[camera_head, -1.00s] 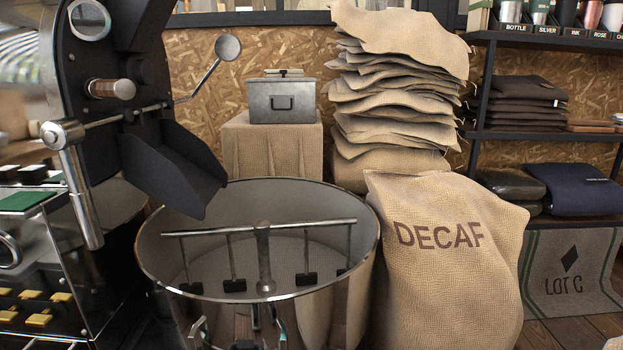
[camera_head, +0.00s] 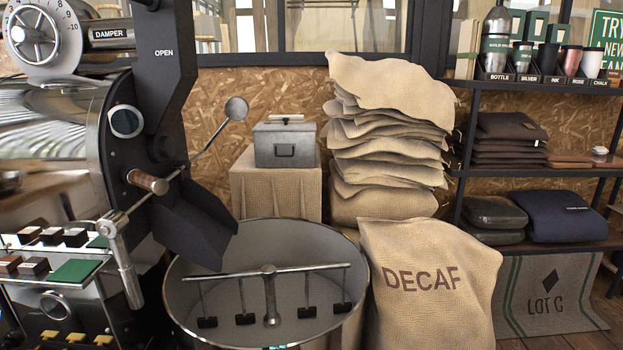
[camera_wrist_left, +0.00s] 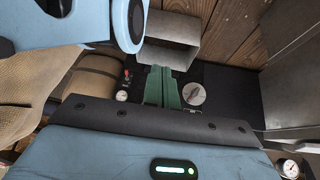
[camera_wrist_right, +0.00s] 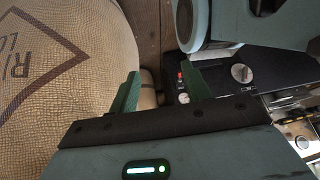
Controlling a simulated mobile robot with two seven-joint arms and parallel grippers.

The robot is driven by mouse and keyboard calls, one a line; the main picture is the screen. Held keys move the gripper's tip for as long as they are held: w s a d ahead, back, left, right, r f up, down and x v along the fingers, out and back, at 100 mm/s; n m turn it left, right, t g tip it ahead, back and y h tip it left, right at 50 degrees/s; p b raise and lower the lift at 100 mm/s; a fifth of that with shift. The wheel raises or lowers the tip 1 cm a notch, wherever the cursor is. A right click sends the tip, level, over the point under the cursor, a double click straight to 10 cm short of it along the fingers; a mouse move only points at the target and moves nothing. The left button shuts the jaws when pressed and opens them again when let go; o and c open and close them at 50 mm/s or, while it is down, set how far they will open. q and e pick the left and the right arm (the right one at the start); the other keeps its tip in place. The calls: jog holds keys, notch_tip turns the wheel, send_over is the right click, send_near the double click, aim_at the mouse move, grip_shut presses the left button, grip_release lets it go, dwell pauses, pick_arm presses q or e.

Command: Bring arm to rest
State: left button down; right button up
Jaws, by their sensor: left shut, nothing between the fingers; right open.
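My left gripper (camera_wrist_left: 163,86) shows in the left wrist view with its two green fingers together and nothing between them. Beyond them are a dark panel with a round dial and an open metal box. My right gripper (camera_wrist_right: 160,90) shows in the right wrist view with its green fingers spread apart and empty. A large printed burlap sack (camera_wrist_right: 60,75) is close to its left finger.
The head view has a black roaster (camera_head: 150,120) at left. Its round cooling bin (camera_head: 180,300) with a stirring arm stands in front. A DECAF sack (camera_head: 430,310), a stack of burlap sacks (camera_head: 390,130), a metal box (camera_head: 285,143) and a shelf (camera_head: 520,173) are around it.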

pick_arm(q)
jog(key=w+r+t+p, duration=0.1)
jog(key=w+r+p, duration=0.3)
jog(key=r+p, duration=0.3)
jog(key=w+r+t+p, duration=0.1)
jog(key=w+r+p, duration=0.3)
jog(key=r+p, duration=0.3)
notch_tip(320, 180, up, 4)
jog(key=shift+w+d+f+t, duration=0.25)
jog(key=shift+t, duration=0.15)
pick_arm(e)
jog(key=w+r+t, duration=0.1)
jog(key=w+r, duration=0.3)
jog(key=r, duration=0.4)
jog(key=w+r+t, duration=0.1)
jog(key=w+r, duration=0.3)
jog(key=r, duration=0.5)
jog(key=shift+w+a+r+t, duration=0.15)
jog(key=shift+a+r+t, duration=0.15)
jog(key=shift+t, duration=0.1)
pick_arm(q)
jog(key=shift+s, duration=0.1)
pick_arm(e)
jog(key=shift+f, duration=0.15)
